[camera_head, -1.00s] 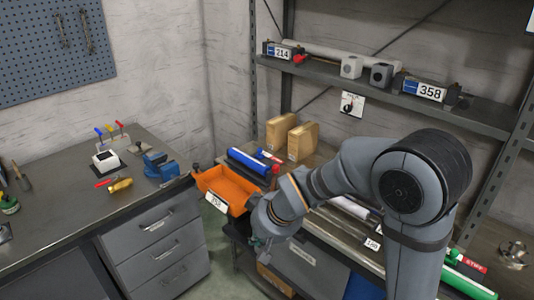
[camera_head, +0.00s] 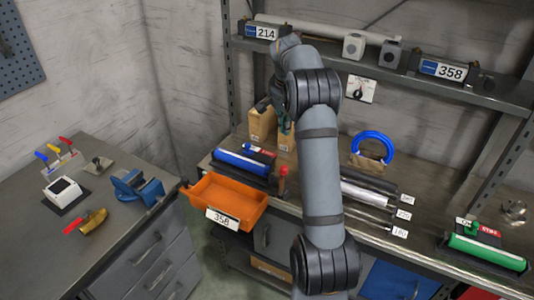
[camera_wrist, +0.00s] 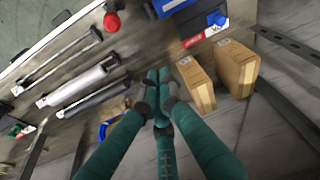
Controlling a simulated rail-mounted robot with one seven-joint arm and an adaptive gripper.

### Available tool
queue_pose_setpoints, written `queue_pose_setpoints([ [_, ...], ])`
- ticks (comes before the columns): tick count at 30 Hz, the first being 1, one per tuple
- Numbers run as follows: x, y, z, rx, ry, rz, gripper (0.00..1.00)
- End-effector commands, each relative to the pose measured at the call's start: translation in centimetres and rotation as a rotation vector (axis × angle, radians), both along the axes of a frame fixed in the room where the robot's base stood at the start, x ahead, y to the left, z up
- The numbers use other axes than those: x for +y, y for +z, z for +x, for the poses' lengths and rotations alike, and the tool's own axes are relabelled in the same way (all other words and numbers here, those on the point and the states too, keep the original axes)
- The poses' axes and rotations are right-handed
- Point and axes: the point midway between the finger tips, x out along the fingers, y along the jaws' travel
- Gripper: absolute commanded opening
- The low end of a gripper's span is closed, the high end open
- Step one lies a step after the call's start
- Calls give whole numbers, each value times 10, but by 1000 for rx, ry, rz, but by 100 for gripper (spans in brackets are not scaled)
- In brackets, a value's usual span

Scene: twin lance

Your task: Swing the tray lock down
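A lever with a red knob (camera_head: 283,171) stands upright at the right end of the orange tray (camera_head: 243,188); I take it for the tray lock. The tray hangs at the bench's front edge with a 358 label on its face. In the wrist view the red knob (camera_wrist: 111,21) shows at the top, left of centre, apart from my fingers. My gripper (camera_wrist: 158,76) has green fingers drawn together at the tips, with nothing seen between them. In the head view my gripper (camera_head: 283,122) is partly hidden by my arm, above the bench near the cardboard boxes.
Cardboard boxes (camera_head: 262,124) stand behind the gripper. A blue roll (camera_head: 242,163) lies behind the tray; grey rods (camera_head: 368,187) and a blue ring (camera_head: 374,142) are to the right. A shelf (camera_head: 400,82) runs above. The side bench (camera_head: 110,225) stands at left.

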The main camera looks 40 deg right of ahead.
Motion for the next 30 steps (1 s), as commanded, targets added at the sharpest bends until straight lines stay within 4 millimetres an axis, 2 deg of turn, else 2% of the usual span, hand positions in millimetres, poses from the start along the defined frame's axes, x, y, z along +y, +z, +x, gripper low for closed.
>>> queue_pose_setpoints([
  [5,11,-4,-13,39,-33,53,0],
  [15,13,-5,-14,41,-32,56,0],
  [19,12,-11,-13,43,-31,57,0],
  [23,10,-29,-11,45,-30,57,0],
  [30,3,-77,-4,46,-31,58,0],
])
